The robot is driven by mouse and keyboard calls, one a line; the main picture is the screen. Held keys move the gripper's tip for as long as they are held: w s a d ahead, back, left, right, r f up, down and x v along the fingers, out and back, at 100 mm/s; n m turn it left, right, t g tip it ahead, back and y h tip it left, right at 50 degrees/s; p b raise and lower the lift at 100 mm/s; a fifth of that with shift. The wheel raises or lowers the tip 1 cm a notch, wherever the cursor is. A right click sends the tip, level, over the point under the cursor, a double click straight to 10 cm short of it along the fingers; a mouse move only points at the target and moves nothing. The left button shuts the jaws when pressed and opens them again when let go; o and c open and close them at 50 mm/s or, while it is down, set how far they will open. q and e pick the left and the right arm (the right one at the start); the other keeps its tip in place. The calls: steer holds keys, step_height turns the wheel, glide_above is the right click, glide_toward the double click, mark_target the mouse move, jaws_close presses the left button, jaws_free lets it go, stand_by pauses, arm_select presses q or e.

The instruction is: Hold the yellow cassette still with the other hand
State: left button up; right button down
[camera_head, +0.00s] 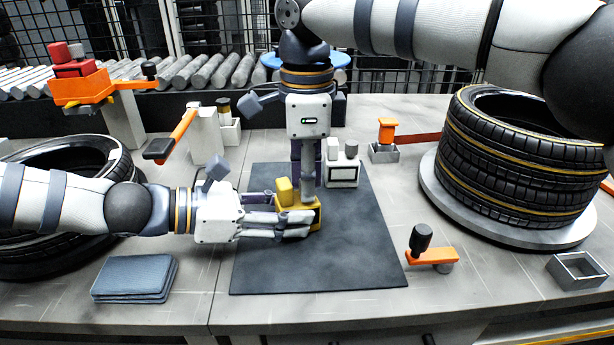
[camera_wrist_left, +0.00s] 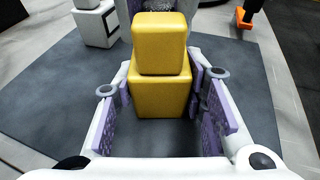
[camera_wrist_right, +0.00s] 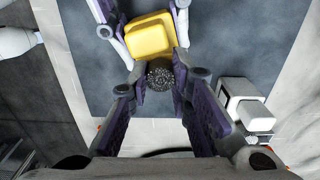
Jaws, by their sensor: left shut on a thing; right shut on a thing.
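The yellow cassette (camera_head: 284,190) sits on the dark mat, a smaller block on top of a wider one. My left gripper (camera_head: 292,225) reaches in from the left and is shut on the cassette, one finger on each side; the cassette fills the left wrist view (camera_wrist_left: 160,90). My right gripper (camera_head: 307,190) points down from above at the cassette's far right side. In the right wrist view it is shut on a dark, grainy round knob (camera_wrist_right: 160,75) right beside the cassette (camera_wrist_right: 150,38). Whether the knob is joined to the cassette is hidden.
The dark mat (camera_head: 330,265) is clear at the front. A white block device (camera_head: 343,172) stands close behind the right gripper. Stacked tyres (camera_head: 515,165) stand right, another tyre (camera_head: 60,155) left, and grey cloths (camera_head: 135,278) lie front left. An orange-based part (camera_head: 432,257) stands right of the mat.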

steer(key=shift+n, duration=1.4)
steer(key=c, duration=1.4)
jaws_free()
steer(key=shift+c, duration=0.2)
step_height(320, 180, up, 12)
